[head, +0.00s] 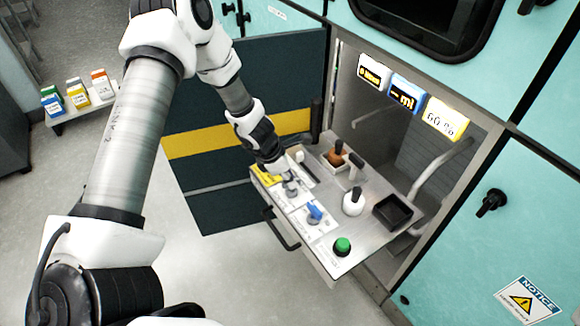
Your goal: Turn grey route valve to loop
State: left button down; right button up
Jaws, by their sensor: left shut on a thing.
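The grey route valve (291,188) sits on the white panel strip along the left side of the pulled-out drawer. My left gripper (279,171) comes down on it from above and is shut on its handle. The gripper and wrist hide part of the handle, and the valve's exact pointing is too small to read. The printed marks around the valve, including any loop mark, are not legible. My right gripper does not show.
On the drawer (325,262) are a blue valve (314,211), a green button (342,246), a white knobbed piece (353,203), a brown knobbed piece (335,157) and a black tray (393,211). An open dark door (250,85) stands behind my left arm. Lit signs (407,93) hang above.

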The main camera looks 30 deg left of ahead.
pick_arm(q)
jog(key=m+p, duration=0.2)
jog(key=p, duration=0.1)
jog(key=m+g+p, duration=0.1)
jog(key=shift+r+m+h+p, duration=0.25)
jog(key=shift+m+h+p, duration=0.1)
jog(key=shift+m+h, duration=0.05)
jog(key=m, duration=0.1)
jog(key=m+g+p, duration=0.1)
jog(key=shift+w+f+m, duration=0.15)
jog(key=shift+f+m, duration=0.05)
jog(key=shift+m, duration=0.2)
jog(key=shift+f+m+g+h, duration=0.1)
jog(key=shift+m+g+h, duration=0.25)
jog(key=shift+m, duration=0.55)
jog(key=shift+w+f+m+g, duration=0.1)
jog(key=shift+m+g, duration=0.25)
jog(key=shift+m, duration=0.45)
jog(key=shift+m+g+b, duration=0.8)
jog(key=shift+m+b, duration=0.35)
jog(key=shift+m, duration=0.85)
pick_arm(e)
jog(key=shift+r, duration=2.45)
pick_arm(q)
jog(key=c, duration=1.1)
grip_release()
jog(key=shift+w, duration=0.1)
